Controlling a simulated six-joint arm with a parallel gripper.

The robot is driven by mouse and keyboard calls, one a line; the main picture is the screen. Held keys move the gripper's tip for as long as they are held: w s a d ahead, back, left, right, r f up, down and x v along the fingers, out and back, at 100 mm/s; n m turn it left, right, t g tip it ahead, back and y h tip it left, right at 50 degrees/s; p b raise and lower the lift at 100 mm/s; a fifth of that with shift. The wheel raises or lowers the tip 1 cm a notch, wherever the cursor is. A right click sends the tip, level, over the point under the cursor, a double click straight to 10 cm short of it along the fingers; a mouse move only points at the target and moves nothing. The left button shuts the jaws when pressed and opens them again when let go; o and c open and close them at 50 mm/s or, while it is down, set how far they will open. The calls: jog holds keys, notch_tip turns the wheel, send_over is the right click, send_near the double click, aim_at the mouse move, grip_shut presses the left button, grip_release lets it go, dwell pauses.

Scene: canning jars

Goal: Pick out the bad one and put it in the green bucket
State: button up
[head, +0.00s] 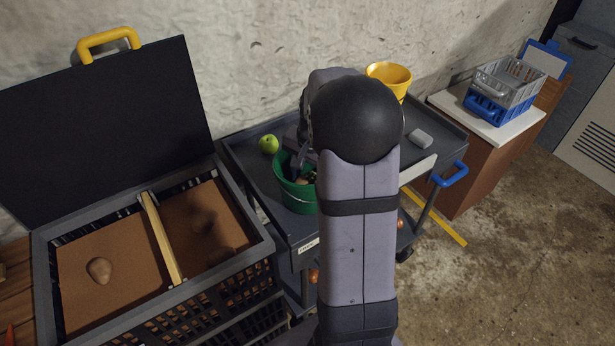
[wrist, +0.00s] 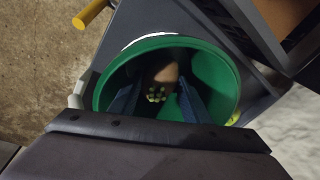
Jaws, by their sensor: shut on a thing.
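The green bucket (head: 302,200) stands on the grey cart, partly hidden behind my arm in the head view. It also shows in the wrist view (wrist: 222,70), seen from above. My gripper (wrist: 158,102) reaches into its mouth, with its two blue fingers inside the rim. The gripper is shut on a brown potato-like thing (wrist: 168,74) with a cluster of pale green sprout-like spots. Whether it touches the bucket floor I cannot tell. A plain brown potato (head: 99,270) lies in the crate's left compartment.
The open dark crate (head: 252,260) has a wooden divider (head: 162,240) and a raised lid (head: 100,130). On the cart (head: 250,180) are a green apple (head: 269,144), a yellow bucket (head: 390,75) and a pale block (head: 421,139). A cabinet with baskets (head: 508,80) stands at right.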

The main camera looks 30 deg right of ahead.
aim_at(308, 181)
jog(key=shift+f+b, duration=0.9)
jog(key=shift+f, duration=0.6)
dwell(0.8)
dwell(0.4)
jog(key=o, duration=0.8)
jog(key=shift+r, duration=0.1)
jog(key=shift+s+a+r, duration=0.1)
jog(key=shift+s+r, duration=0.1)
jog(key=shift+r, duration=1)
jog(key=shift+s+d+r, duration=0.1)
jog(key=shift+s+r, duration=0.15)
jog(key=shift+r, duration=0.9)
jog(key=shift+s+a+r, duration=0.1)
jog(key=shift+s+r, duration=0.1)
jog(key=shift+r, duration=1)
